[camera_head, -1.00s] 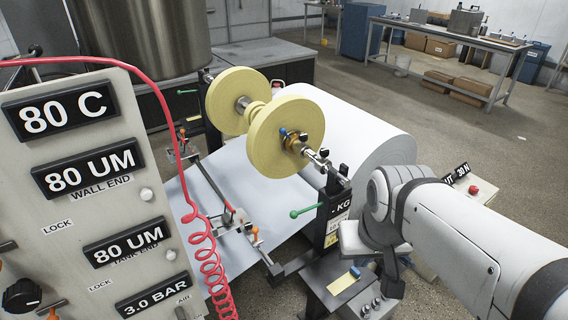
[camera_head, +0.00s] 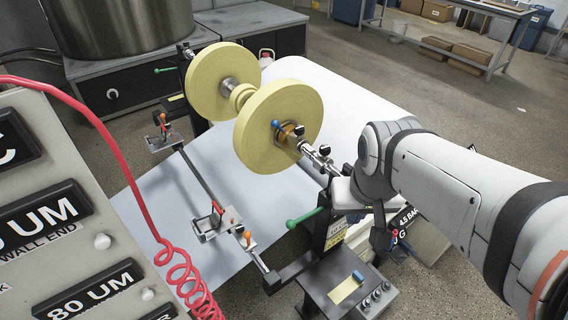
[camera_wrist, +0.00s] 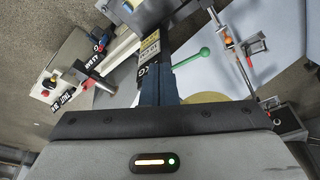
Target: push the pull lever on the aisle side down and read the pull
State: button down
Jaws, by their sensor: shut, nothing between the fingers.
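The aisle-side pull lever (camera_head: 305,217) is a green rod with a ball end, sticking out left from the dark post (camera_head: 335,212) below the near yellow roll. It slopes slightly down toward its ball. It also shows in the wrist view (camera_wrist: 190,59), to the right of my gripper. My gripper (camera_head: 383,242) is shut and empty, pointing down on the right side of the post, apart from the lever. Its dark fingers (camera_wrist: 158,82) show in the wrist view beside the post's labels. The post's KG readout is hidden behind my arm in the head view.
A similar green lever (camera_head: 164,70) stands at the far side. Yellow rolls (camera_head: 278,125) sit on the shaft above the white web (camera_head: 190,175). A red coiled hose (camera_head: 180,270) hangs by the left panel. A grey box with knobs (camera_head: 350,290) lies below the post.

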jog(key=w+a+f+m+g+p, duration=0.1)
jog(key=w+a+f+m+p, duration=0.2)
jog(key=w, duration=0.5)
jog(key=p, duration=0.4)
send_near(290, 224)
jog(key=shift+w+a+f+g, duration=0.1)
jog(key=shift+w+f+g, duration=0.2)
jog(key=shift+w, duration=0.05)
jog(key=shift+b, duration=0.3)
jog(key=shift+w+f+b, duration=0.15)
jog(key=shift+f+b, duration=0.9)
jog(key=shift+f, duration=0.65)
jog(key=shift+w+f+b, duration=0.15)
jog(key=shift+f+b, duration=0.85)
jog(key=shift+f, duration=0.75)
